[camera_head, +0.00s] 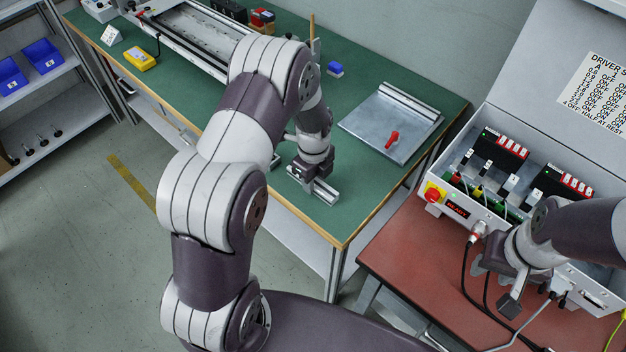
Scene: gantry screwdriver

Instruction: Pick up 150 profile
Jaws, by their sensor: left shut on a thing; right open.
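A short silver aluminium profile (326,193) lies at the front edge of the green-topped table. My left gripper (312,178) comes down on it from above and is shut on it. The gripper hides the profile's middle, and I cannot tell whether the profile touches the table or is slightly raised. My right gripper (497,283) is open and empty, over the red-topped table at the right, in front of the driver box.
A blue block (335,69) sits behind. The driver box (476,192) has cables hanging onto the red table (405,245). A yellow device (140,59) is far left.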

